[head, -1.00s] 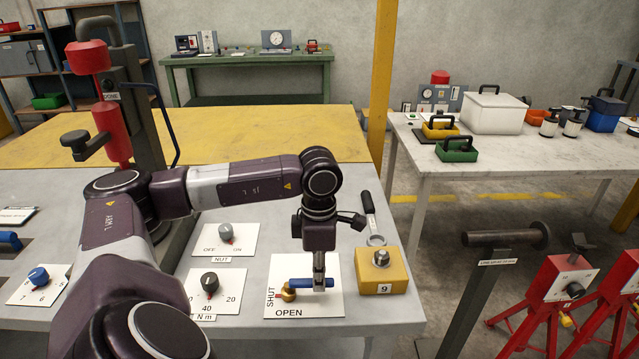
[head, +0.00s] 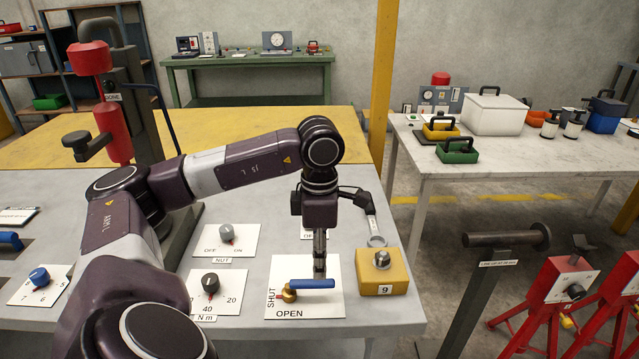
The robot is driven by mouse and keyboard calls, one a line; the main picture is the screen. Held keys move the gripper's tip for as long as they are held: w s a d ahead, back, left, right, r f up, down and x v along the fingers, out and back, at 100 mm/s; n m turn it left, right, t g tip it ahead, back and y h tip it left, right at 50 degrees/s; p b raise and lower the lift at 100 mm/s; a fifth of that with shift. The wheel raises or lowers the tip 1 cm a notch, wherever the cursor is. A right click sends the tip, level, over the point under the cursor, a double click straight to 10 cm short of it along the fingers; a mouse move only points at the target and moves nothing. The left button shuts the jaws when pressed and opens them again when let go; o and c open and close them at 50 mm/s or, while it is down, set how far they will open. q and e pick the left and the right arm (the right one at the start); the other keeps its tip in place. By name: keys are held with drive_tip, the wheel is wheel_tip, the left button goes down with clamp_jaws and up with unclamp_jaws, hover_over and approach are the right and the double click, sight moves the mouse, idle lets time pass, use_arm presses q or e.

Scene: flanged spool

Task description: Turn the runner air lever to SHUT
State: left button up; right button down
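The runner air lever has a blue handle (head: 313,284) on a brass body (head: 289,294), mounted on a white plate (head: 330,306) near the bench's front edge. The handle points right, away from the SHUT lettering on the plate's left side and roughly parallel to the OPEN lettering along its front. My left gripper (head: 319,274) points down just behind the handle, and its fingertips end at the handle's far edge. Whether they touch it is unclear. The fingers show as one narrow column, so their opening cannot be judged. My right gripper is out of view.
A yellow block (head: 382,272) marked 9 stands close to the right of the plate. The NUT knob (head: 226,233) and N m knob (head: 210,284) are to the left. A dark-handled tool and another small plate lie partly hidden behind my gripper.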

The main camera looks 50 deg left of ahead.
sight(319, 282)
use_arm(q)
wheel_tip(319, 282, up, 6)
drive_tip(key=shift+r, duration=0.2)
idle(0.6)
